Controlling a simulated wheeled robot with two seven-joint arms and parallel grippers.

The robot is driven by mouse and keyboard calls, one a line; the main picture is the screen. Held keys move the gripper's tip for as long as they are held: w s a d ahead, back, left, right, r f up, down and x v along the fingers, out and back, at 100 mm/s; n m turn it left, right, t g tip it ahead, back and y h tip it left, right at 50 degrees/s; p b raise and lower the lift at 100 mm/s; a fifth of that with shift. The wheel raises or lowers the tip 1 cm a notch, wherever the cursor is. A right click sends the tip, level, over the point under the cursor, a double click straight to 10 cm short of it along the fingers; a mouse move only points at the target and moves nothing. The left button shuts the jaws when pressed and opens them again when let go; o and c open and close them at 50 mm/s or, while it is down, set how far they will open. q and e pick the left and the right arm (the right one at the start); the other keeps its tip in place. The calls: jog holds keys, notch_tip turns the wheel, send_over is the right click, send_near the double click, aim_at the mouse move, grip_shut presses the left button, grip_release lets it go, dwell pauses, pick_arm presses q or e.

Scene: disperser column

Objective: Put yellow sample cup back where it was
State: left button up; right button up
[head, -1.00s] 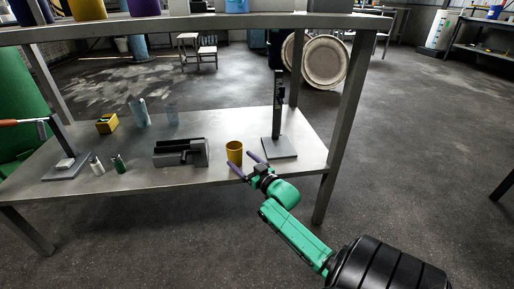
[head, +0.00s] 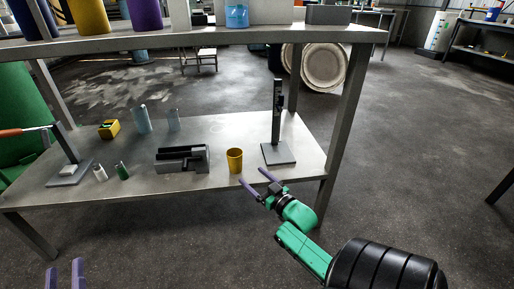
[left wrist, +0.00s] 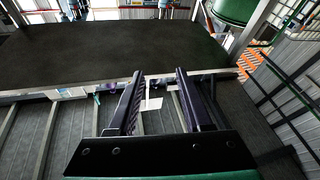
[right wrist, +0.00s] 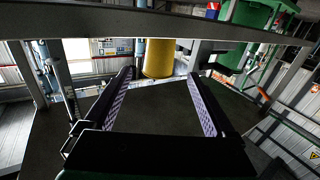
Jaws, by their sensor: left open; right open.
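The yellow sample cup (head: 235,160) stands upright on the lower metal tabletop near its front edge, between a dark grey device and a stand. My right gripper (head: 252,177) is open and empty, just in front and to the right of the cup, apart from it. In the right wrist view the cup (right wrist: 158,58) shows beyond and between the open fingers (right wrist: 160,85). My left gripper (head: 64,266) is open and empty at the lower left, in front of the table; its open fingers also show in the left wrist view (left wrist: 158,85).
The dark grey device (head: 182,160) is left of the cup, the grey stand (head: 278,152) right of it. Small bottles (head: 122,171), a yellow box (head: 109,129) and another stand (head: 70,174) occupy the left side. An upper shelf (head: 200,37) holding containers overhangs the table.

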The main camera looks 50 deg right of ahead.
pick_arm(q)
jog(key=shift+g, duration=0.8)
jog(key=f, duration=0.2)
jog(key=s+f, duration=0.1)
jog(key=f, duration=0.1)
jog(key=shift+d+f, duration=0.2)
jog(key=shift+f, duration=0.1)
pick_arm(e)
jog(key=shift+s, duration=0.55)
pick_arm(q)
jog(key=shift+r, duration=0.1)
pick_arm(e)
jog(key=a+r+n+y, duration=0.1)
jog(key=a+r+y, duration=0.2)
jog(key=a, duration=1.5)
jog(key=s+a+r+n+t+y, duration=0.1)
jog(key=a+y, duration=0.6)
jog(key=a, duration=1.1)
notch_tip(320, 180, up, 2)
jog(key=shift+s+r+n, duration=0.1)
jog(key=shift+s+n, duration=0.05)
jog(key=shift+n, duration=0.35)
